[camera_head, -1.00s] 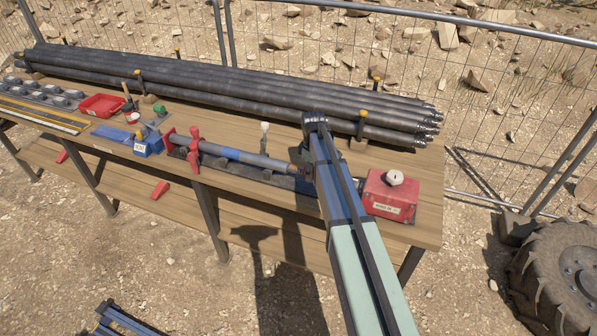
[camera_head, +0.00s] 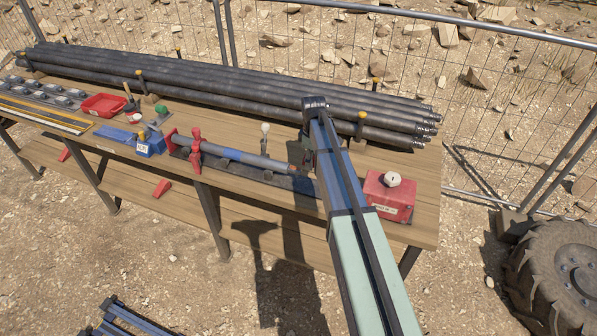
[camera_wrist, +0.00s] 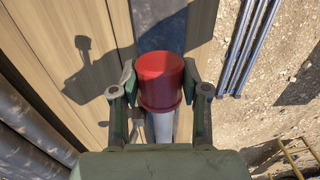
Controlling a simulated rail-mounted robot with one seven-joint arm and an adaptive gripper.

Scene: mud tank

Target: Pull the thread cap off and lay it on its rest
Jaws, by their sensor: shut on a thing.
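The red thread cap (camera_wrist: 160,78) sits between the two fingers of my gripper (camera_wrist: 160,84) in the wrist view, and the gripper is shut on it. A grey cylinder (camera_wrist: 161,127), which looks like the rod end, runs from the cap's lower rim; whether they are apart I cannot tell. In the head view the rod (camera_head: 235,153) lies along the bench in a red clamp (camera_head: 195,150), and my gripper (camera_head: 303,163) is at its right end. The cap is hidden there behind my arm. I cannot make out the cap's rest.
Long dark rods (camera_head: 230,90) lie along the back of the bench (camera_head: 425,225). A red box (camera_head: 388,197) with a pale knob stands right of my arm. A blue box (camera_head: 150,146) and a red tray (camera_head: 103,105) are at left. A mesh fence runs behind.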

